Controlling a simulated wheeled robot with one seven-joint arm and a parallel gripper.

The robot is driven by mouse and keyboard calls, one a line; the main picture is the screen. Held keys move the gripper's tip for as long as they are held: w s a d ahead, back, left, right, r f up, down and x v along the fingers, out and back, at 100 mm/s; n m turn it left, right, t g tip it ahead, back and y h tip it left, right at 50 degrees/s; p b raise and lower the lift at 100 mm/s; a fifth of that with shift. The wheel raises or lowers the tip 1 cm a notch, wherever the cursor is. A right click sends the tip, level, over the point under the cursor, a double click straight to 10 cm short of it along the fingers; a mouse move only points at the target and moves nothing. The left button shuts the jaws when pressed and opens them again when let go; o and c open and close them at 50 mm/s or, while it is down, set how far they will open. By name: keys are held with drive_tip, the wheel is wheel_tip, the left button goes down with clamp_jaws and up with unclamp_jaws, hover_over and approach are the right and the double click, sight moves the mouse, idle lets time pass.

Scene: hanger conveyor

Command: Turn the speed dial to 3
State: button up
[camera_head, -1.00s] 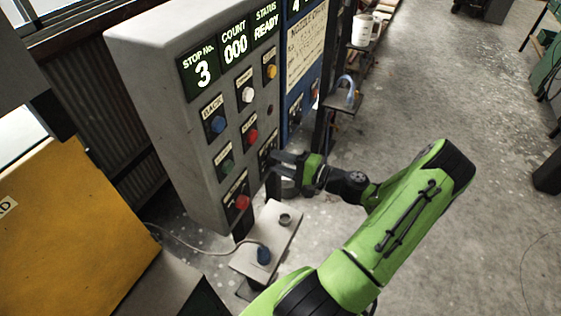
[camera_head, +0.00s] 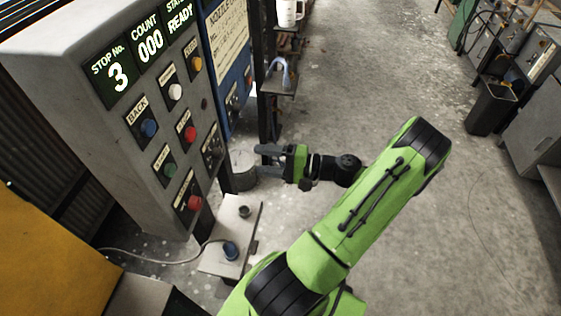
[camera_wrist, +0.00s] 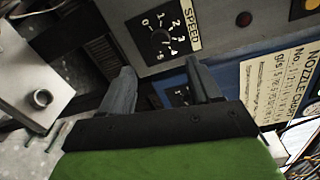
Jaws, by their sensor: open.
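The speed dial (camera_wrist: 159,41) is a black round knob on a black plate with white numbers and a SPEED label, on the grey panel. In the wrist view it lies beyond my fingertips, upper middle, and its pointer setting is too small to tell surely. In the head view the dial (camera_head: 211,146) is at the panel's lower right edge, seen at a slant. My gripper (camera_head: 260,157) is open and empty, to the right of the dial and apart from it. In the wrist view my gripper (camera_wrist: 160,70) shows two spread grey fingers with nothing between them.
The grey panel (camera_head: 70,50) has coloured buttons and a display reading stop 3, count 000, READY. A blue nozzle panel (camera_head: 238,85) stands behind it. Open floor (camera_head: 400,90) is at the right.

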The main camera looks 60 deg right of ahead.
drive_tip(key=v, duration=0.5)
idle(0.5)
